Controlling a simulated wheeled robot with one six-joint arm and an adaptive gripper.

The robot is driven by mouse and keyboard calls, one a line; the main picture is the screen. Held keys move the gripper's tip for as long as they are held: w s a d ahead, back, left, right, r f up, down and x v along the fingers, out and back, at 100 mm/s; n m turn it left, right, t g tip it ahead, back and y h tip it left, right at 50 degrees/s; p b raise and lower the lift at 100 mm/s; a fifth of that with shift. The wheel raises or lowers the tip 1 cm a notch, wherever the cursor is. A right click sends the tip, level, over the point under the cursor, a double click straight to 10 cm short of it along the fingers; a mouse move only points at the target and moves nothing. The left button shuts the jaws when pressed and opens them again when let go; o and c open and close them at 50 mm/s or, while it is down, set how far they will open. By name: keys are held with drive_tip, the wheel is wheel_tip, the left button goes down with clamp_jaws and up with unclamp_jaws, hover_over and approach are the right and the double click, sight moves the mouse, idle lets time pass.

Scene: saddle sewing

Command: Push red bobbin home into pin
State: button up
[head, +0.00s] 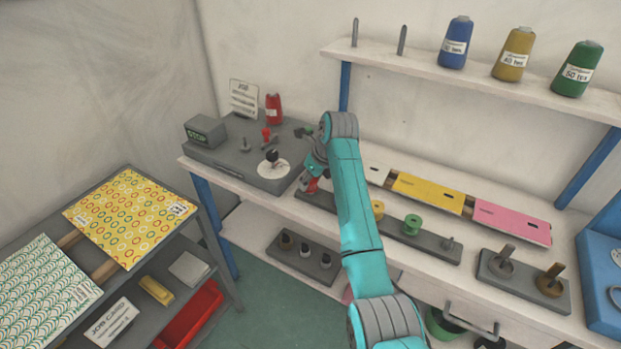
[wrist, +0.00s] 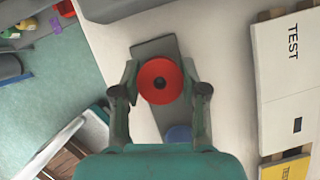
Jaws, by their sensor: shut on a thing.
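The pin under the bobbin is hidden, and I cannot tell how far down the bobbin sits. A blue bobbin (wrist: 178,134) is beside it on the board, partly hidden by my gripper.
A yellow bobbin (head: 377,209), a green bobbin (head: 412,224) and a bare pin (head: 448,243) are farther right on the board. Yellow (head: 428,192) and pink (head: 511,222) panels lie behind. A grey machine base (head: 230,158) stands left. My arm hides part of the bench.

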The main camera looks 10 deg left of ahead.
drive_tip(key=shift+f, duration=0.3)
drive_tip(key=o, duration=1.4)
drive_tip(key=shift+c, duration=0.2)
drive_tip(key=shift+r, duration=0.15)
drive_tip(key=v, duration=1.1)
drive_tip(key=shift+r, duration=0.4)
drive_tip(key=shift+s+d, duration=0.1)
